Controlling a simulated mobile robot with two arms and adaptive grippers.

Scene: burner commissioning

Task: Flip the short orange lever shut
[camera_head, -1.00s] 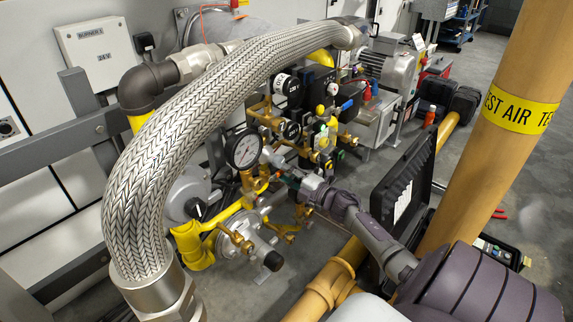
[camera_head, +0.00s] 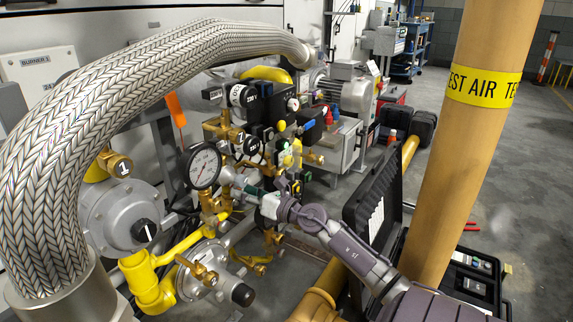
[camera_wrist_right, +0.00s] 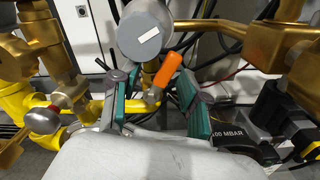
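The short orange lever (camera_wrist_right: 168,70) shows in the right wrist view, tilted up to the right from a brass valve body. My right gripper (camera_wrist_right: 153,88) is open, with its two teal-padded fingers apart on either side of the lever's lower part; I cannot tell whether either touches it. In the head view my right gripper (camera_head: 250,188) reaches in among the brass valves, just right of the round pressure gauge (camera_head: 204,166). The lever between the fingers is hidden there. My left gripper is not in view.
A braided steel hose (camera_head: 130,85) arches over the left side. A grey cylinder (camera_wrist_right: 146,30) sits just above the lever. Yellow and brass pipes crowd both sides.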

